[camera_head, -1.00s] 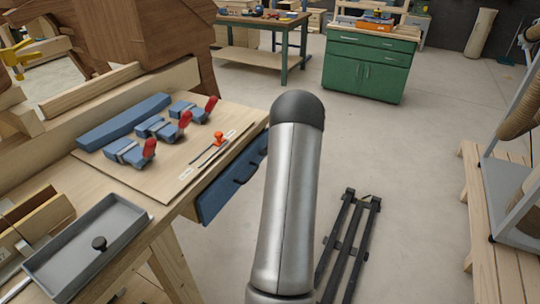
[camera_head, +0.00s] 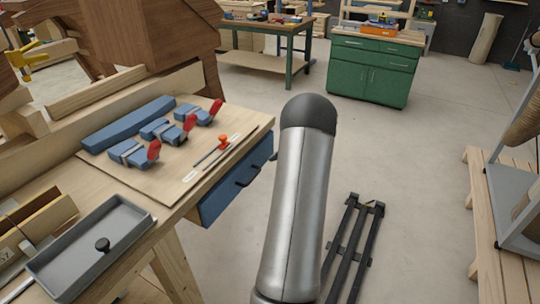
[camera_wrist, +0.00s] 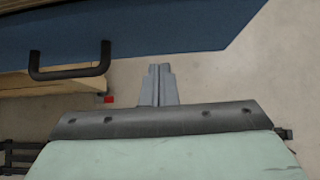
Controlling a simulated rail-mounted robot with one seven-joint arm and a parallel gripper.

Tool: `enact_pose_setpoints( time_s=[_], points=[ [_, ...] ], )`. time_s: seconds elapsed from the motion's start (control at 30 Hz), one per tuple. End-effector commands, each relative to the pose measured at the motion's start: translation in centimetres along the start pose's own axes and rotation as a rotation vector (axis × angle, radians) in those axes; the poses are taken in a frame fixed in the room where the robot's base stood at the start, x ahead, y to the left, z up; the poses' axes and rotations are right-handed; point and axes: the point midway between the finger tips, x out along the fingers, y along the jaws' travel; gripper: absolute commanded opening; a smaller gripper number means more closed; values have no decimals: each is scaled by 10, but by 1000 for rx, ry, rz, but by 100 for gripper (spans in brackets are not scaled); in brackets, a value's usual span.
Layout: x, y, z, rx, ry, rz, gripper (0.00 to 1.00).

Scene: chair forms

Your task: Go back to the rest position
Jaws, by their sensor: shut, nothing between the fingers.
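My gripper (camera_wrist: 159,84) shows in the wrist view with its two grey fingers together and nothing between them. It is over the floor, close to the blue drawer front (camera_wrist: 150,25) and its black handle (camera_wrist: 70,62), and apart from them. In the head view my silver arm rises in the middle and my gripper is hidden. The same blue drawer (camera_head: 235,183) is under the right end of the workbench (camera_head: 165,205).
On the bench are blue clamps with red handles (camera_head: 134,153), an orange-handled tool (camera_head: 223,142) and a grey tray (camera_head: 130,216) with a black knob. A black metal frame (camera_head: 352,245) stands on the floor. A green cabinet (camera_head: 368,72) is behind; a wooden bench (camera_head: 484,205) is right.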

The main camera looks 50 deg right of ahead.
Motion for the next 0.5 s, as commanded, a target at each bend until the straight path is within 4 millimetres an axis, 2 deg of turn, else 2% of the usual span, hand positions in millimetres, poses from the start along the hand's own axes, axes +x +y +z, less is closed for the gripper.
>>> enact_pose_setpoints(
  time_s=[0.2, 0.4, 0.5],
  points=[
    [-54, -1, -5, 1, 2, -5, 0],
    [-88, -1, -5, 2, 4, -4, 0],
    [-98, -1, -5, 2, 5, -3, 0]
  ],
)
